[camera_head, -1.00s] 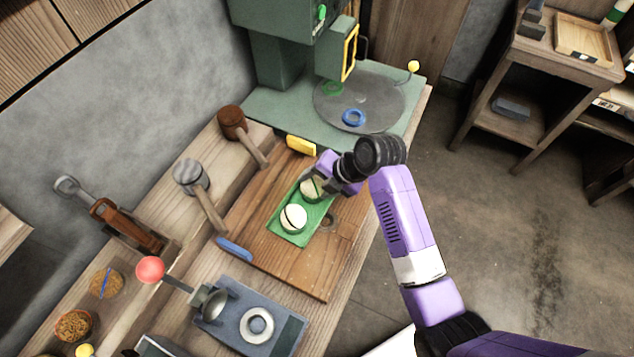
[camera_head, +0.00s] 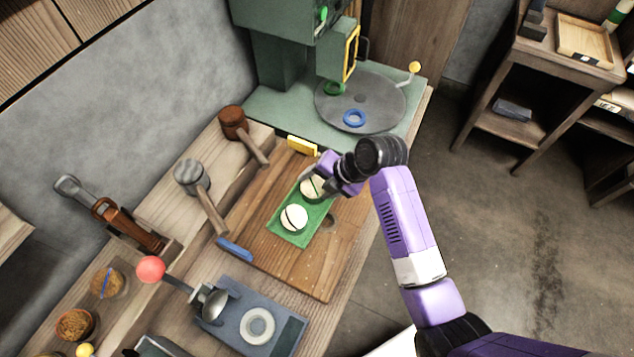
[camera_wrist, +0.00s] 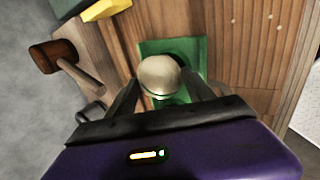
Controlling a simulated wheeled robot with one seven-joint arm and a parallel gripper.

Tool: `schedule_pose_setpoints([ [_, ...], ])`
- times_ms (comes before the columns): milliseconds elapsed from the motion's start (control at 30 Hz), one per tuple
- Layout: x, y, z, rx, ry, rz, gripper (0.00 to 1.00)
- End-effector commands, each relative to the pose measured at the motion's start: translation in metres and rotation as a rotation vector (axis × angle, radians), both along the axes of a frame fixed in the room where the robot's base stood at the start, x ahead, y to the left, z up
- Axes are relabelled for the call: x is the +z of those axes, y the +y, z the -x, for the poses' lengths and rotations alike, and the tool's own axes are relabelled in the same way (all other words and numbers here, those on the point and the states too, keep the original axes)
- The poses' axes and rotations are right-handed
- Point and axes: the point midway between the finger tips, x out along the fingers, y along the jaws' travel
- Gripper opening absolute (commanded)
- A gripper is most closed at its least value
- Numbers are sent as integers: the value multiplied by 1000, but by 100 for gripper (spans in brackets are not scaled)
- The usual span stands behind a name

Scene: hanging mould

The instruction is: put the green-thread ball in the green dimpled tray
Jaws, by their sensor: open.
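The green dimpled tray (camera_head: 291,239) lies on the wooden board and holds two pale balls. The nearer ball (camera_head: 293,217) has a dark line across it; its thread colour is hard to tell. The other ball (camera_head: 312,188) sits at the far end, partly hidden by my gripper (camera_head: 322,184). In the wrist view my gripper (camera_wrist: 161,88) is open, with a finger on either side of a pale ball (camera_wrist: 159,75). No thread colour shows clearly on it. Green tray (camera_wrist: 150,48) shows around this ball. Whether the fingers touch it I cannot tell.
A brown mallet (camera_head: 233,122) and a grey-headed mallet (camera_head: 191,176) lie left of the board (camera_head: 312,268). A green press with a round plate (camera_head: 385,105) stands behind. A blue-grey block with a white ring (camera_head: 257,325) is in front.

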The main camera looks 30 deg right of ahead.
Motion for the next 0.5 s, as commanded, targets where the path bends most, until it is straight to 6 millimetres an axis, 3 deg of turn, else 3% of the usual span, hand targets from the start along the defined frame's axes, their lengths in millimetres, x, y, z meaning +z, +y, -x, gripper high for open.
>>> schedule_pose_setpoints([
  [33, -10, -3, 7, -4, 24, 4, 82],
  [167, -3, -6, 10, -5, 23, 4, 82],
  [500, 49, -20, 28, -3, 5, 1, 82],
])
